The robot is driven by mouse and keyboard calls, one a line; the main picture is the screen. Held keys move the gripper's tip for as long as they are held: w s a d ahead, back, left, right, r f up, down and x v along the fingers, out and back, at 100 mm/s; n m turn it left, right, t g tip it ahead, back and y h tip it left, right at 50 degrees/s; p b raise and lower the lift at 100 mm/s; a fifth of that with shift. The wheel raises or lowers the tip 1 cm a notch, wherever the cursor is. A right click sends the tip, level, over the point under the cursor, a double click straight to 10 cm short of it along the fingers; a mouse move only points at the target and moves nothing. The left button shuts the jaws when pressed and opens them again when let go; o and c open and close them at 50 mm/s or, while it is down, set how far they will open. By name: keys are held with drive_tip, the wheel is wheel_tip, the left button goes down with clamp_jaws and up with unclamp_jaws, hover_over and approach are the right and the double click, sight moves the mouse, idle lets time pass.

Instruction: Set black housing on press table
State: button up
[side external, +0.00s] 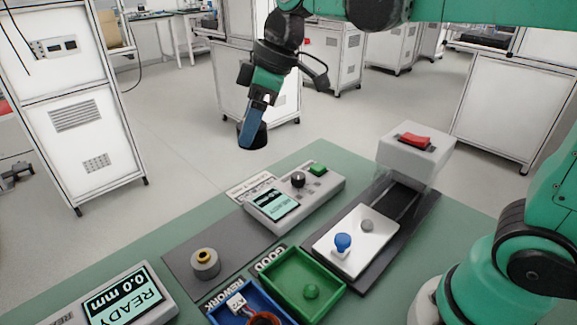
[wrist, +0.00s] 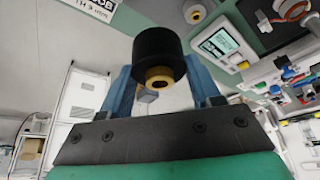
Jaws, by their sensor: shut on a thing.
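The black housing (wrist: 158,48) is a short dark cylinder with a yellow ring at its end in the wrist view. My gripper (wrist: 160,80) is shut on it, one blue finger on each side. In the side view, my gripper (side external: 255,118) holds the housing (side external: 260,138) in the air beyond the far edge of the green table, partly behind a finger. A white plate (side external: 331,255) on a dark base, with a blue knob and a grey disc on it, lies before a grey block with a red switch (side external: 414,141). I cannot tell for sure which part is the press table.
A grey cylinder with a yellow ring (side external: 205,263) stands on a dark mat. A console with a green button (side external: 318,169), a green bin (side external: 304,304), a blue bin (side external: 222,315) and a READY display (side external: 127,302) take up the table. Wheeled white cabinets (side external: 68,110) stand behind.

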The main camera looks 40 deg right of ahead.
drive_tip(key=s+d+f+m+h, duration=0.1)
drive_tip(key=s+d+f+m, duration=0.1)
drive_tip(key=s+d+f, duration=0.1)
drive_tip(key=s+d+f+m+t+h, duration=0.1)
drive_tip(key=s+d+f+m, duration=0.2)
drive_tip(key=s+d, duration=0.3)
drive_tip(key=s+d+f+m, duration=0.3)
drive_tip(key=s+d, duration=0.1)
drive_tip(key=s, duration=0.1)
drive_tip(key=shift+d+f+h, duration=0.25)
drive_tip(key=shift+f+h, duration=0.05)
drive_tip(key=shift+h, duration=0.1)
drive_tip(key=shift+s+f, duration=0.1)
drive_tip(key=shift+f, duration=2.3)
drive_tip(key=shift+f, duration=0.1)
drive_tip(key=shift+f, duration=0.95)
drive_tip(key=shift+s+f, duration=0.15)
